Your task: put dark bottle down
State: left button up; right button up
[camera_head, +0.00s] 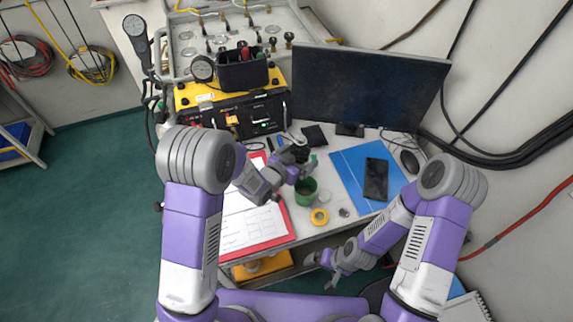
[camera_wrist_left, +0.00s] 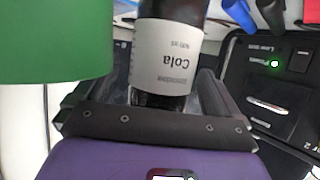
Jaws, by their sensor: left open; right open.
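The dark bottle (camera_wrist_left: 175,14) has a white label reading "Cola" and shows in the left wrist view. It stands between the jaws of my left gripper (camera_wrist_left: 148,98), which are open, with a gap visible toward the right jaw. Its base is hidden behind the gripper. In the head view my left gripper (camera_head: 301,165) is over the desk, just behind the green mug (camera_head: 304,192); the bottle is hard to make out there. The mug also fills the upper left of the wrist view (camera_wrist_left: 50,40). My right gripper (camera_head: 328,268) is open and empty, low by the desk's front edge.
A red clipboard (camera_head: 285,222) with papers lies left of the mug. A yellow tape roll (camera_head: 320,217) is in front of it. A blue folder (camera_head: 344,165) with a dark phone-like object (camera_head: 376,178) lies right. The monitor (camera_head: 365,85) and yellow air panel (camera_head: 235,105) stand behind.

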pick_arm(q)
jog(key=v, duration=1.1)
jog(key=shift+r, duration=0.1)
